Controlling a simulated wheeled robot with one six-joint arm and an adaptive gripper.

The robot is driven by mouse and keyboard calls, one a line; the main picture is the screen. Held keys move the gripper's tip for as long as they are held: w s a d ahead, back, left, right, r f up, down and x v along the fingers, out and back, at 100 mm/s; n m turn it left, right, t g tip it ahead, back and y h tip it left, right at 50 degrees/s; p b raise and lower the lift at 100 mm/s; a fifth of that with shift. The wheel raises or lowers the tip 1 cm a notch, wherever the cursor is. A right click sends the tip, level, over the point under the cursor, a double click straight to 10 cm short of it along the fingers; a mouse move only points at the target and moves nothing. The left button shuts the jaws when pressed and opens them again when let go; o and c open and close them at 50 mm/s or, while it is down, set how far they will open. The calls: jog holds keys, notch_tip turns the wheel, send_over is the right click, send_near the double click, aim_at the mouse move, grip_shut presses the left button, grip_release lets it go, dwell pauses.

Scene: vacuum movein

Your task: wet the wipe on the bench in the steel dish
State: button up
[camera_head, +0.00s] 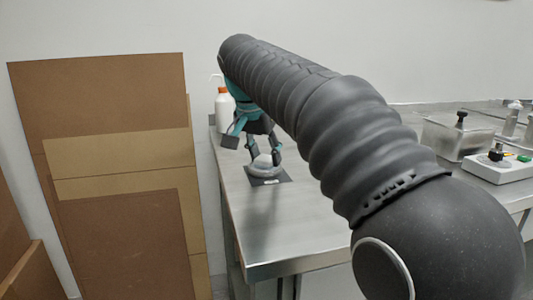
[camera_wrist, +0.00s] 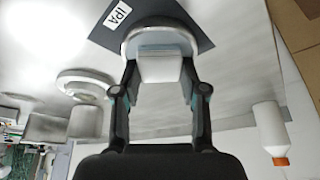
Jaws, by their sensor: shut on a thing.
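The steel dish (camera_head: 264,170) is a shallow round dish on a dark mat on the bench. It also shows at the top of the wrist view (camera_wrist: 133,42), partly hidden behind what I hold. My gripper (camera_head: 263,156) is over the dish, pointing down. In the wrist view its two fingers are shut on a pale folded wipe (camera_wrist: 160,69), which lies in front of the dish's opening. I cannot tell whether the wipe touches the liquid or the dish floor.
The dark mat (camera_wrist: 190,18) carries a label reading IPA. A white bottle with an orange cap (camera_head: 224,105) stands at the bench's back left. A clear bin (camera_head: 457,138) and a switch box (camera_head: 500,167) are at the right. Brown boards (camera_head: 110,100) lean left of the steel bench (camera_head: 270,238).

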jog(key=shift+r+p, duration=0.9)
jog(key=shift+r, duration=2.55)
